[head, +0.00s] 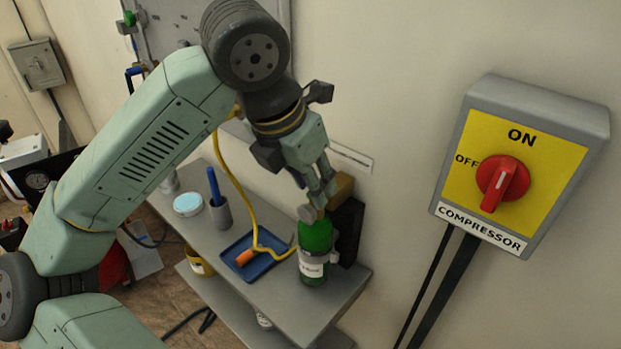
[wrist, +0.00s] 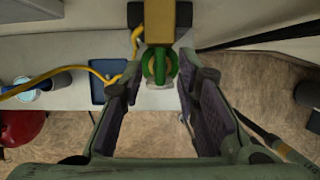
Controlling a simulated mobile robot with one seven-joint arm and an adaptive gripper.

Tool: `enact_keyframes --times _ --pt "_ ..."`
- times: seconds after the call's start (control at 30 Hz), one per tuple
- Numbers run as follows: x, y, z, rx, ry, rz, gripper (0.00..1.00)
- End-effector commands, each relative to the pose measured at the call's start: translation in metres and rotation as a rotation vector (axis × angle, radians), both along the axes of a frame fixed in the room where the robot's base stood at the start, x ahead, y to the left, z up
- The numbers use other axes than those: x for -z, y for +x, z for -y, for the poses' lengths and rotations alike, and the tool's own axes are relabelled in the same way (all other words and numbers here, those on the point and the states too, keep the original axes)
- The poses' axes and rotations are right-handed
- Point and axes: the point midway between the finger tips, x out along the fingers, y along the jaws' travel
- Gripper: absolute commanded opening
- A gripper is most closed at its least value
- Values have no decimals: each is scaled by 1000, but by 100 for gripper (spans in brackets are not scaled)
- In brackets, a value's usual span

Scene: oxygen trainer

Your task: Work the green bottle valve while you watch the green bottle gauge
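The green bottle (head: 315,247) stands upright at the right end of the grey shelf, with a pale label on its front. A tan block-shaped fitting (head: 341,187) sits at its top and also shows in the wrist view (wrist: 159,22). My gripper (head: 320,198) is just above the bottle top. In the wrist view my gripper (wrist: 160,85) is open, with a rounded green part (wrist: 148,66) ahead between its fingers. I cannot tell whether this is the valve or the bottle's shoulder. I see no contact. I cannot make out the green bottle gauge's face.
The grey shelf (head: 289,297) holds a blue tray (head: 236,267) with a yellow hose (head: 246,211) running over it, a grey cup (head: 221,216) and a blue-topped jar (head: 188,205). A compressor switch box (head: 520,165) is on the wall at right. A black part stands behind the bottle.

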Motion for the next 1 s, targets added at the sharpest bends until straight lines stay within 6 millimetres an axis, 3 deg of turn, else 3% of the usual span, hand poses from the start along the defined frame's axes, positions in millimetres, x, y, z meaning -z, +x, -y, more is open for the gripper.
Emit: enact_keyframes --times 0.43,1.0 --pt "0 0 0 0 0 0 0" --pt "2 -1 0 -49 3 1 0"
